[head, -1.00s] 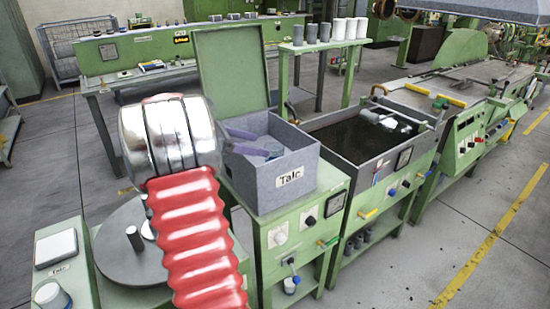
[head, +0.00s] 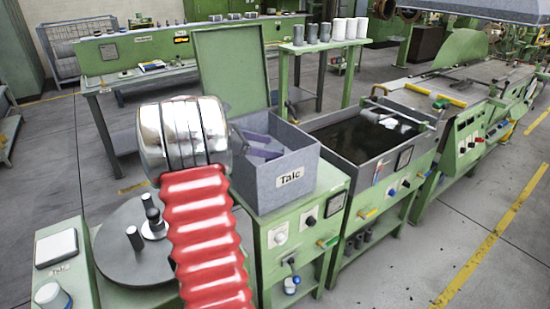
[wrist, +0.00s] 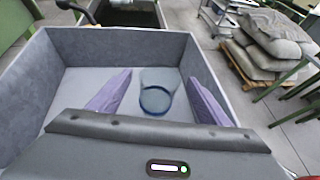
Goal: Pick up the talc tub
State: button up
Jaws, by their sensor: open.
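A grey open box labelled Talc (head: 283,189) stands on a green stand and also fills much of the wrist view (wrist: 62,70). In the wrist view the tub shows between the fingers, with a gap on each side. In the head view my gripper (head: 275,146) is low in the box, and I cannot make out the tub there.
The box walls surround my fingers. A raised green lid (head: 232,80) stands behind the box. A dark-filled tank (head: 365,138) is to its right. A round grey plate with posts (head: 120,262) lies left of my arm. Grey sacks (wrist: 268,45) lie on a pallet beyond.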

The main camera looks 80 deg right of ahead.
jog(key=shift+c, duration=0.4)
jog(key=c, duration=1.4)
jog(key=shift+o, duration=0.2)
notch_tip(320, 180, up, 10)
